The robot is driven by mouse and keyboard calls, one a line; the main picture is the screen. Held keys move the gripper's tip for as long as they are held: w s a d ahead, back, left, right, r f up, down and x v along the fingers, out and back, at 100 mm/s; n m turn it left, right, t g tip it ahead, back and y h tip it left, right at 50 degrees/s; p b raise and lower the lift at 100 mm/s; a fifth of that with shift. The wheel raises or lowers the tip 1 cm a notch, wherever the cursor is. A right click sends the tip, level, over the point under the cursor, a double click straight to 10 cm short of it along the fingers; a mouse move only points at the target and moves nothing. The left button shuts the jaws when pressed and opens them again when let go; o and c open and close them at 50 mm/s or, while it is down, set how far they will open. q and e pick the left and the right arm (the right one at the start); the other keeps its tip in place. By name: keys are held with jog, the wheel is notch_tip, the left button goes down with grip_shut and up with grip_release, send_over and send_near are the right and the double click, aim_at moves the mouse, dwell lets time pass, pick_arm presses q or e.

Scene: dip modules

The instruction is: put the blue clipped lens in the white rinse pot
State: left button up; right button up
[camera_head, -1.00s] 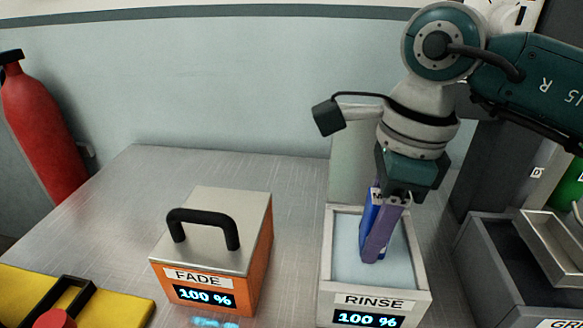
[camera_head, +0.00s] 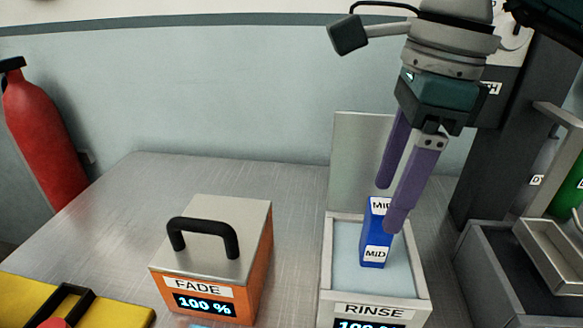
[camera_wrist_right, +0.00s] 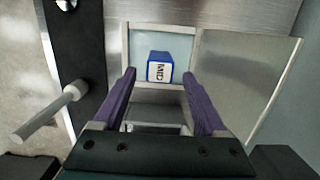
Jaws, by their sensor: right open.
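The blue clipped lens (camera_head: 376,240) is a blue block with white MID labels. It stands about upright in the white rinse pot (camera_head: 325,275), in the pale blue fill, and its top sticks out. The lens also shows in the right wrist view (camera_wrist_right: 160,67), inside the pot's frame. My right gripper (camera_head: 391,203), with purple fingers, is open and empty just above the lens, and one finger overlaps the lens's edge in the head view. In the right wrist view the lens shows beyond the open fingertips. My left gripper is not in view.
An orange FADE box (camera_head: 258,262) with a grey lid and black handle stands left of the pot. The pot's raised lid (camera_head: 355,150) stands behind it. A grey bin (camera_head: 490,270) is to the right. A red extinguisher (camera_head: 45,140) is far left. The table between is clear.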

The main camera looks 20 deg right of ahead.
jog(key=r, duration=0.4)
jog(key=shift+s+d+r, duration=0.15)
jog(key=shift+d+r, duration=0.05)
jog(key=shift+a, duration=0.1)
